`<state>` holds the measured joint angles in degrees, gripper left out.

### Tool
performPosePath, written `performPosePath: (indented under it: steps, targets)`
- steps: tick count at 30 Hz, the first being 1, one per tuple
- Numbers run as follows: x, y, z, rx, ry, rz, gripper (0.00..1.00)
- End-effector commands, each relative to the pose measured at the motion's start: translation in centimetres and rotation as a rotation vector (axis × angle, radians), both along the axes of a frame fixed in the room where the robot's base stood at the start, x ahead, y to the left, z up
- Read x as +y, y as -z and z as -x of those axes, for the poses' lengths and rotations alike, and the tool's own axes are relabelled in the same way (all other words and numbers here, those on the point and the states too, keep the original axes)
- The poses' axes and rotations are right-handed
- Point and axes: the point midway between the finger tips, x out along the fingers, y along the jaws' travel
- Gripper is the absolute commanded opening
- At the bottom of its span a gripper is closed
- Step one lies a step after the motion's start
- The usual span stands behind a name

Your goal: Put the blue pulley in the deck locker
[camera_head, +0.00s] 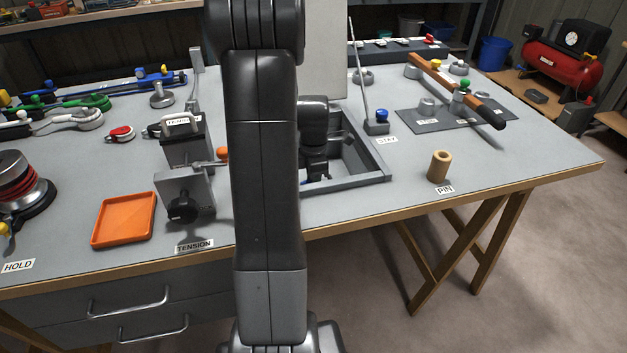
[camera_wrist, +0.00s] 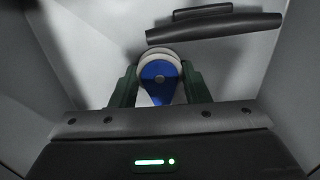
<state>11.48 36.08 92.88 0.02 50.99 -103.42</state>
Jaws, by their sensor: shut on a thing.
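The deck locker (camera_head: 350,187) is a grey framed opening in the bench top, with a raised light panel (camera_head: 325,50) behind it. My gripper (camera_wrist: 158,88) reaches down into this opening; in the head view my arm hides much of it. In the wrist view it is shut on the blue pulley (camera_wrist: 160,78), which has a pale round wheel at its top, between dark green fingers. Pale grey walls (camera_wrist: 75,45) surround it. I cannot tell whether the pulley touches the locker floor.
A dark bar (camera_wrist: 213,27) lies just beyond the pulley in the wrist view. A thin rod on a blue-knobbed block (camera_head: 377,122) stands at the locker's right edge. A tan cylinder (camera_head: 439,166) stands further right. The tension device (camera_head: 186,190) and orange tray (camera_head: 123,219) are left.

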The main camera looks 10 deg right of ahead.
Motion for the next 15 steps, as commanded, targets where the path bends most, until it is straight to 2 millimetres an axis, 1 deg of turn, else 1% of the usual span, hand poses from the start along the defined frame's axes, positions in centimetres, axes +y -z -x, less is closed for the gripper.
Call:
performPosePath:
  steps: [1, 3, 4, 11, 15]
  targets:
    - [0.0, 0.14, 0.01, 0.0, 0.0, 0.0, 0.46]
    - [0.0, 0.09, 0.01, 0.0, 0.0, 0.0, 0.59]
    - [0.0, 0.1, 0.02, 0.001, 0.0, 0.0, 0.64]
    - [0.0, 0.08, 0.01, 0.0, 0.0, 0.0, 0.64]
    - [-0.01, -0.63, -0.03, -0.001, 0.0, 0.0, 0.64]
